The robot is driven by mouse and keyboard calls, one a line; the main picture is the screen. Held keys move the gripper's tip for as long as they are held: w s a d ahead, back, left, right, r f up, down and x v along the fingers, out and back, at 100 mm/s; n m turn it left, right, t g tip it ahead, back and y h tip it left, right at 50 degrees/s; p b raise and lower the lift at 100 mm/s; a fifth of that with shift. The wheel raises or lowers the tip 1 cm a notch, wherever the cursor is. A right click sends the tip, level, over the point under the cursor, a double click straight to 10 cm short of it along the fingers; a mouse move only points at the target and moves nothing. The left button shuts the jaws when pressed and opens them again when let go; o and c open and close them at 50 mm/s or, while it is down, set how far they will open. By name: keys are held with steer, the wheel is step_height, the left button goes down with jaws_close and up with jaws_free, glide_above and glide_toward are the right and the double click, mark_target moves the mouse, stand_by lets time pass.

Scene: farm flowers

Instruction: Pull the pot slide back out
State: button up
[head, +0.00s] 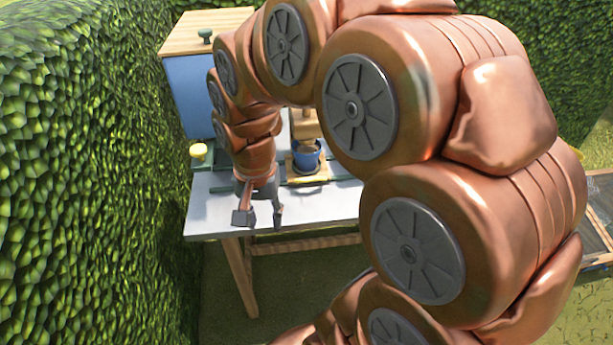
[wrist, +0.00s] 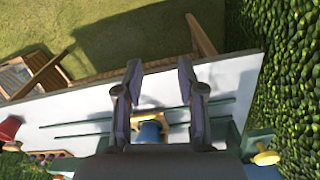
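The blue pot (head: 306,158) stands upright on the pot slide (head: 291,177), a small yellow-wood tray on the grey-white table. A wooden spout-like block (head: 305,124) is right above the pot. My gripper (head: 258,219) is open and empty, left of the slide and nearer the table's front edge, apart from it. In the wrist view the pot (wrist: 150,132) and part of the slide (wrist: 179,115) show between and behind the open fingers of my gripper (wrist: 160,82). My wrist hides part of the pot there.
A blue box (head: 190,90) with a wooden top and green knob stands at the back left. A yellow knob (head: 198,150) is at the table's left edge. Dark green rails (wrist: 80,130) run along the tabletop (wrist: 50,110). A hedge (head: 90,180) closes the left side.

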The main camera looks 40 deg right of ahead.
steer(key=w+d+f+m+t, duration=0.1)
steer(key=w+d+f+m, duration=0.1)
steer(key=w+d+m, duration=0.7)
steer(key=m+t+h+b, duration=0.1)
steer(key=m, duration=0.5)
glide_toward(309, 179)
steer(key=shift+w+d+f+p, duration=0.15)
steer(key=shift+w+f+p, duration=0.1)
steer(key=shift+f, duration=1.1)
steer(key=shift+w+d+f+p, duration=0.15)
steer(key=shift+w+f+p, duration=0.1)
steer(key=shift+f, duration=1.1)
steer(key=shift+w+d+f+p, duration=0.15)
steer(key=shift+w+f+p, duration=0.1)
steer(key=shift+f, duration=1.1)
steer(key=shift+c, duration=0.3)
jaws_close()
